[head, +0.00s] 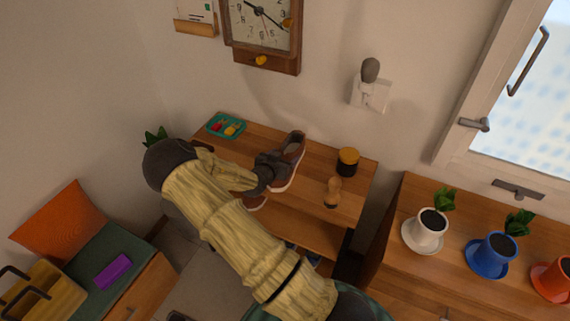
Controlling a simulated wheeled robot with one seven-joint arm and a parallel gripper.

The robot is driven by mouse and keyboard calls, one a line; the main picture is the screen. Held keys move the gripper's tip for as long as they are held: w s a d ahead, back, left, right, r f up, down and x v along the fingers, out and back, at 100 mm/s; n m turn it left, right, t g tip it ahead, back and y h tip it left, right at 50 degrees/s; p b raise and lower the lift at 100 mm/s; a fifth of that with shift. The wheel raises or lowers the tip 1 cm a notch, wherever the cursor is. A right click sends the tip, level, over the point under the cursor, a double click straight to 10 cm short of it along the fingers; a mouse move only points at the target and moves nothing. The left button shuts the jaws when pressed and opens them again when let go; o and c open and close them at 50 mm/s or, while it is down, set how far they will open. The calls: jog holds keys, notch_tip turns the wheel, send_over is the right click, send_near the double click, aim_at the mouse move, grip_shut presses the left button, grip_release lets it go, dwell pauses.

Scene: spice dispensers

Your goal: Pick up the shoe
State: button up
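A brown shoe (296,150) with a pale sole and dark collar rests on the wooden table (318,231). My arm reaches over the table from the front, and my gripper (276,171) is at the shoe's near left side, overlapping it in the picture. The fingers are dark and small against the shoe, so I cannot tell whether they grip it. Part of another brown item with a pale edge (258,204), perhaps a second shoe, shows below my wrist, mostly hidden by my arm.
Potted plants in cups (427,229) stand on the right surface. A green-topped bench (88,262) is at lower left.

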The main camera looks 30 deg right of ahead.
jog(key=c, duration=0.6)
notch_tip(320, 180, up, 10)
jog(key=shift+b, duration=0.4)
